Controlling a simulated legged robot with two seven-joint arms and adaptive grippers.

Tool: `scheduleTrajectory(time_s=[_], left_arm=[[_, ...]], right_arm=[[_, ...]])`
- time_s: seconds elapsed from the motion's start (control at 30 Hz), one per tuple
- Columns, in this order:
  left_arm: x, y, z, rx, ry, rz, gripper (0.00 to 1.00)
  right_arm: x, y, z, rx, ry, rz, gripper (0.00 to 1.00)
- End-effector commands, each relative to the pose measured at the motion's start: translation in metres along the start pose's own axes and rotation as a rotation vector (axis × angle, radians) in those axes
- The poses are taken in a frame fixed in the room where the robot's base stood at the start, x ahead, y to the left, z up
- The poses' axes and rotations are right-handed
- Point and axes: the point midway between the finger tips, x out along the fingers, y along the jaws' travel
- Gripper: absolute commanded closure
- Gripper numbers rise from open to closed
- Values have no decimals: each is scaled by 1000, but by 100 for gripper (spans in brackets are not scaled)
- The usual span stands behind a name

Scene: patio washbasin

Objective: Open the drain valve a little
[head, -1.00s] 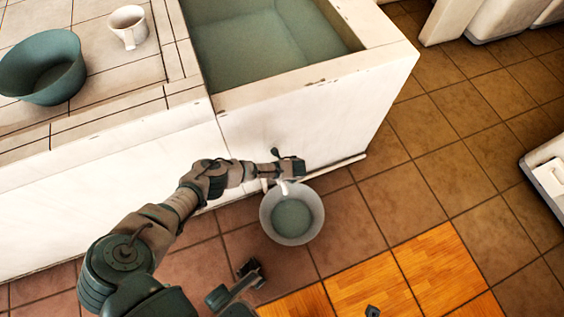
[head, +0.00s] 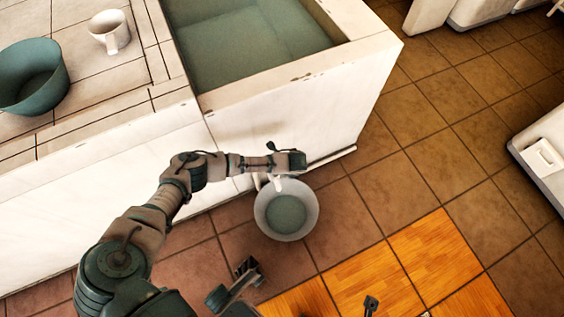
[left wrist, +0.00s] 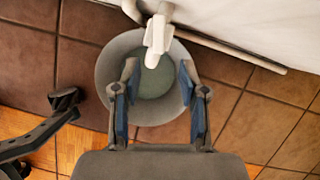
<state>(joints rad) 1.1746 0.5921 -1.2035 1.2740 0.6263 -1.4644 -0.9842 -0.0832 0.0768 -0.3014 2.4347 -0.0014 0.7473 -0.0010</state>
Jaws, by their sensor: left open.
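The white drain valve (left wrist: 158,35) sticks out low from the basin's front wall. It shows in the left wrist view near the top middle, with its spout end over a bucket. In the head view only a small white part (head: 279,185) shows below my gripper. My left gripper (left wrist: 158,75) is open and empty, its two fingers apart below the spout end in the picture; I cannot tell if it touches the valve. In the head view the left gripper (head: 292,160) is beside the basin wall.
The pale bucket (head: 310,212) with greenish water stands on the tiles below the valve. The basin (head: 365,60) holds greenish water. A white mug (head: 110,32) and green bowl (head: 45,88) stand on the counter. A pipe runs along the wall's foot.

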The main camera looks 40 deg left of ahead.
Motion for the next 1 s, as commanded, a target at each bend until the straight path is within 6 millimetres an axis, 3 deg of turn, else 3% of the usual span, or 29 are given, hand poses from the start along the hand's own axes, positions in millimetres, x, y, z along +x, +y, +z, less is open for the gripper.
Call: scheduleTrajectory(time_s=[0.1,0.27,0.87,0.97,1.0], left_arm=[[-19,0,0,0,0,0,57],[-32,0,-1,0,1,0,57],[-34,0,-1,0,2,0,57],[-35,-2,-17,-1,36,-31,57],[-36,-3,-31,-4,70,-61,57]], right_arm=[[0,0,0,0,-1,1,100],[0,0,1,0,-1,1,100],[0,1,4,0,-6,2,100],[0,0,0,0,0,1,100],[0,0,0,0,0,0,100]])
